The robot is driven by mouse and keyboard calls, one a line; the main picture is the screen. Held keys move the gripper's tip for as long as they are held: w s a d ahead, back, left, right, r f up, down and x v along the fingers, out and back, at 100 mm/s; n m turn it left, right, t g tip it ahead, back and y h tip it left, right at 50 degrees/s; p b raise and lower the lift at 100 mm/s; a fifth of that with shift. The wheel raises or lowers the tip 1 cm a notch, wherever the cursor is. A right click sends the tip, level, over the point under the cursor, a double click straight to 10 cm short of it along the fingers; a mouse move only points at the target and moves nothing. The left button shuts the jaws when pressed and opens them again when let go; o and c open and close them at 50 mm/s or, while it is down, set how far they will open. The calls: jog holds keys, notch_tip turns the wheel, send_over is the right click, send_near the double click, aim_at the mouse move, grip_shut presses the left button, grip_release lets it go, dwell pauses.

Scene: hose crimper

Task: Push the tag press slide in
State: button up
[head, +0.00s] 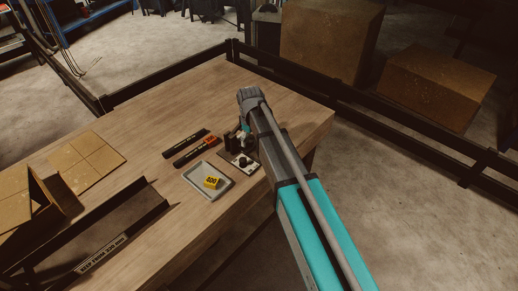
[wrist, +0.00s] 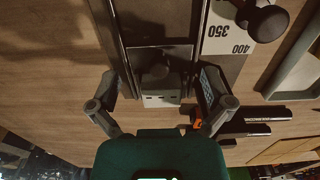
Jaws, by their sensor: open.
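The tag press shows in the wrist view as a dark slide block (wrist: 155,70) between two long dark rails, with a light grey plate (wrist: 160,101) at its near end. My gripper (wrist: 158,84) is open, with one finger on each side of the rails and slide; I cannot tell whether it touches them. In the head view my arm covers most of the press and my gripper; only a small dark part of the press (head: 232,139) shows beside the arm. A scale plate (wrist: 229,40) marked 350 and 400, with a black knob (wrist: 263,20), sits right of the rails.
A grey tray (head: 193,184) with a yellow tag (head: 212,183) marked 400 stands near the table's front edge. Two dark bars (head: 186,142) lie behind it. Flat cardboard (head: 87,162) and an open box (head: 25,205) are at left. The table's (head: 180,95) back area is clear.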

jog(key=shift+r+p, duration=3.8)
jog(key=shift+r, duration=0.15)
jog(key=s+d+f+m+b, duration=0.2)
jog(key=s+d+m, duration=0.3)
jog(key=s+d, duration=0.3)
jog(key=s+d+f+m+b, duration=0.3)
jog(key=s+d, duration=0.6)
jog(key=d, duration=0.8)
jog(key=m, duration=0.2)
jog(key=shift+s+m, duration=0.25)
jog(key=shift+m, duration=0.15)
